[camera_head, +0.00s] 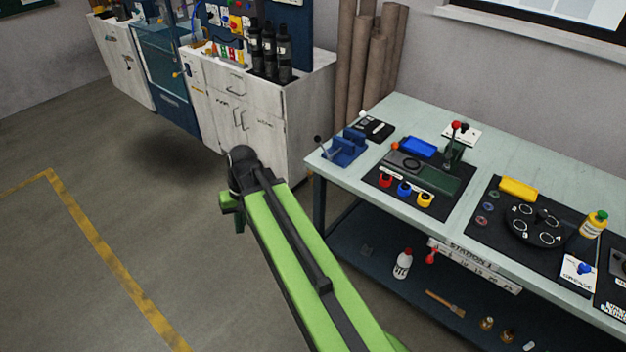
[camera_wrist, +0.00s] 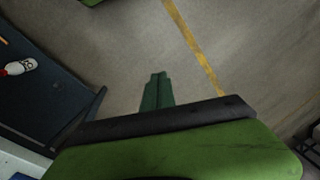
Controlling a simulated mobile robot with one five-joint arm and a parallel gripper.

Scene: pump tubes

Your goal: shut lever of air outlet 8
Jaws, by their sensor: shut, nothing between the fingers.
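I cannot make out an air outlet marked 8 or its lever in either view. In the head view a blue wall panel (camera_head: 297,30) stands at the back, with small coloured fittings (camera_head: 236,25) left of its black cylinders; their labels are too small to read. My gripper (camera_head: 239,222) hangs at the end of my green arm over open floor, left of the workbench and apart from everything. In the wrist view my gripper (camera_wrist: 157,82) shows its green fingers together and empty, with floor beyond them.
The workbench (camera_head: 330,160) on the right carries a blue vise (camera_head: 345,150), a small press (camera_head: 455,148) and black mats. White cabinets (camera_head: 262,125) line the back. The floor at left is clear, with yellow lines (camera_head: 100,250).

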